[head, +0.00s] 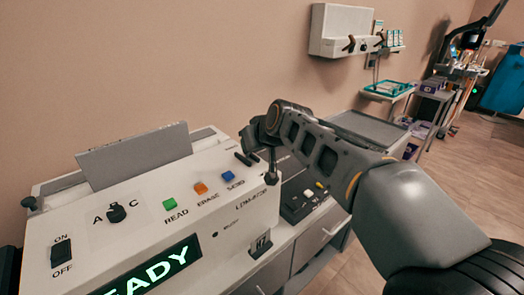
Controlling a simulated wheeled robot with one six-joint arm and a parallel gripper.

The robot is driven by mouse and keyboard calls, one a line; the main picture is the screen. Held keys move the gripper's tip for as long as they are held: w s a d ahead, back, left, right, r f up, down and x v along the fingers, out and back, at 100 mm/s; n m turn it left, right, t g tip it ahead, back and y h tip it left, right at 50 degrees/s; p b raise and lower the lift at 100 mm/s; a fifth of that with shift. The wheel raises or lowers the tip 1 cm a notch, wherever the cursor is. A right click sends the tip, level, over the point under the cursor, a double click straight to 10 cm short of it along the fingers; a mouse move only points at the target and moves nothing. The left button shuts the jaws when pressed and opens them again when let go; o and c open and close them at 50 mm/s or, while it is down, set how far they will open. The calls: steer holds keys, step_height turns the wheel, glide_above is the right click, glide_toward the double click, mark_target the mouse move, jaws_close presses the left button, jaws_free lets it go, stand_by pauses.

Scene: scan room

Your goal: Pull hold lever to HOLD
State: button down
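My gripper (248,157) is at the upper right end of a white console (150,212), beyond the blue button. Its dark finger ends are small, and I cannot tell whether they are open or shut. A dark stem with a rounded end (271,178) hangs or stands just right of the gripper, at the console's edge. I cannot tell whether it is the hold lever or part of my arm. No HOLD label is readable. The console has a black ON/OFF switch (61,252), an A–C selector knob (117,213) and a lit display (150,270) reading "EADY".
Green (169,204), orange (201,188) and blue (228,176) buttons sit on the console. A dark control box (302,203) stands right of it on a cabinet. A white wall box (341,30) and a cart with a teal tray (388,89) are behind. Floor at right is open.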

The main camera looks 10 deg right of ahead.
stand_by(0.3)
steer(key=c, duration=1)
jaws_free()
steer(key=p+v, duration=0.1)
steer(key=v, duration=1.2)
steer(key=shift+s+d+r, duration=0.1)
steer(key=shift+s+d, duration=0.05)
steer(key=shift+s, duration=0.3)
steer(key=shift+p, duration=0.45)
